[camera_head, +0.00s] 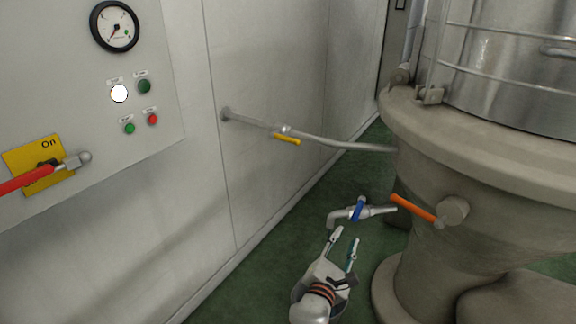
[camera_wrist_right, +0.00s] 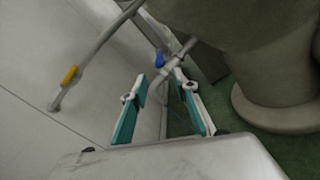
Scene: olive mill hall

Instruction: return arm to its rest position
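My right gripper (camera_head: 345,240) is in the lower middle of the head view, reaching away over the green floor. Its two fingers are apart with nothing seen held between them. In the right wrist view the same gripper (camera_wrist_right: 160,82) shows teal-padded fingers spread apart. A pipe tap with a blue handle (camera_head: 359,210) is just beyond the fingertips in the head view; the blue handle (camera_wrist_right: 160,58) also shows past the fingers in the wrist view. I cannot tell whether they touch. My left gripper is not in view.
A large vessel (camera_head: 480,165) with an orange lever (camera_head: 413,208) stands at the right. A pipe with a yellow handle (camera_head: 287,139) runs from the wall to it. A panel with a gauge (camera_head: 115,27), buttons and a red lever (camera_head: 24,180) is at the left.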

